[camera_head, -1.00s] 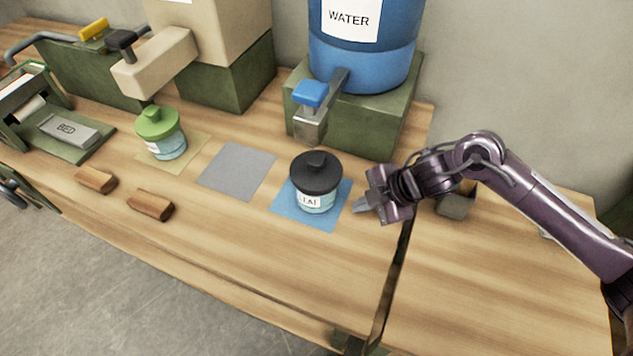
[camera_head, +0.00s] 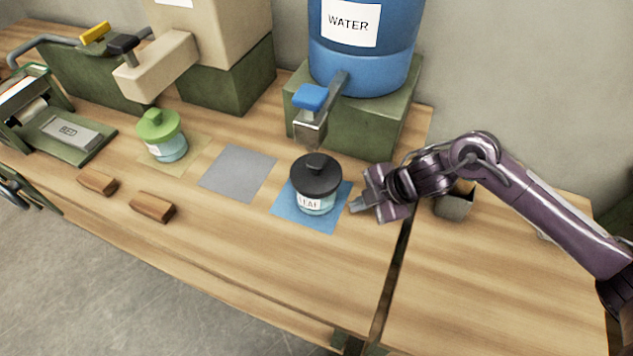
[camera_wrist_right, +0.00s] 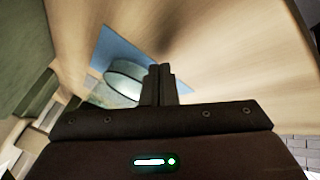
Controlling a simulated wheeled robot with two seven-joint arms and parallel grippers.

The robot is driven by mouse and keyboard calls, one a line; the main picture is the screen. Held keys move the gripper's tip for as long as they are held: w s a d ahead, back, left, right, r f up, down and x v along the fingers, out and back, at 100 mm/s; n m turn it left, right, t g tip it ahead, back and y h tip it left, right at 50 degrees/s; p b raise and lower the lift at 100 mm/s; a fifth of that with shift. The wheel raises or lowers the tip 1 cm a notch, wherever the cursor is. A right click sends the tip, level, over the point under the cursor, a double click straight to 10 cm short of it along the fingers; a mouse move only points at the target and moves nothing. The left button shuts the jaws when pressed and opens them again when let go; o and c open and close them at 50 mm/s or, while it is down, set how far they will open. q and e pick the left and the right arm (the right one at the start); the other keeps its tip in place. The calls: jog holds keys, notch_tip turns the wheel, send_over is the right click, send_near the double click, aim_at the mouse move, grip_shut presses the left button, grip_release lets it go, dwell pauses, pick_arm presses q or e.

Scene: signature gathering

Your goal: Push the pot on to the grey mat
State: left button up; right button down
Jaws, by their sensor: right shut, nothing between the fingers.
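A glass pot with a black lid and a label reading "LEAF" (camera_head: 316,184) stands upright on a blue mat (camera_head: 305,220) in the head view. The grey mat (camera_head: 238,172) lies bare to the left of the blue mat. My right gripper (camera_head: 358,205) is shut and empty, just right of the pot, with a small gap that is hard to judge. In the right wrist view the shut fingers (camera_wrist_right: 160,85) point toward the pot (camera_wrist_right: 125,80) on the blue mat (camera_wrist_right: 118,48). My left gripper does not show; a dark part at the far left edge is unclear.
A pot with a green lid (camera_head: 163,137) stands on a tan mat (camera_head: 190,160) to the left. Two wooden blocks (camera_head: 153,207) (camera_head: 98,182) lie near the front. A blue water dispenser (camera_head: 365,45) with a tap (camera_head: 311,128) stands behind the pot.

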aim_at(295, 181)
jog(key=shift+w+a, duration=0.5)
jog(key=shift+a, duration=0.7)
jog(key=shift+w+a, duration=0.5)
jog(key=shift+a, duration=0.65)
jog(key=shift+w+a, duration=0.5)
jog(key=shift+a, duration=0.7)
jog(key=shift+w+a+r+b, duration=0.15)
jog(key=shift+w+a, duration=0.35)
jog(key=shift+a, duration=0.6)
jog(key=shift+w+a+f+b, duration=0.15)
jog(key=shift+w+a, duration=0.3)
jog(key=shift+a, duration=0.65)
jog(key=shift+w+a+r+b, duration=0.15)
jog(key=shift+w+a, duration=0.35)
jog(key=shift+a, duration=0.7)
